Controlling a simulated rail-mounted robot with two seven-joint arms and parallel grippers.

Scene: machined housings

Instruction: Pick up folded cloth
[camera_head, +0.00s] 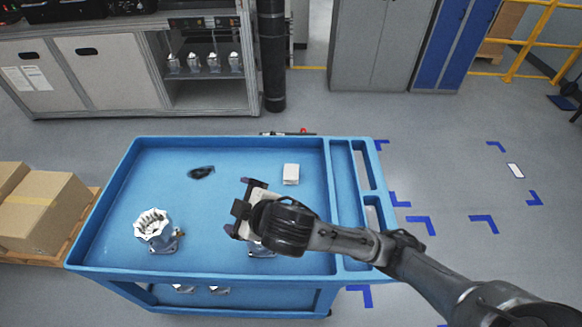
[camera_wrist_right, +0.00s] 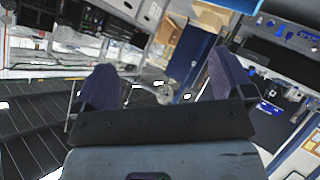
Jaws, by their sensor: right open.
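A small white folded cloth (camera_head: 291,174) lies flat on the blue cart top (camera_head: 235,150), near the middle of its right half. My right gripper (camera_head: 240,206) reaches over the cart from the right, to the left of the cloth and nearer the front, and does not touch it. In the right wrist view its two purple-padded fingers (camera_wrist_right: 165,92) stand apart with nothing between them. The cloth cannot be made out in the right wrist view. My left gripper is not in view.
A machined housing (camera_head: 156,231) stands at the cart's front left. Another housing (camera_head: 262,250) is partly hidden under my right arm. A dark object (camera_head: 201,172) lies at the back left. The cart has a raised rim and side compartments at right. Cardboard boxes (camera_head: 40,207) stand left.

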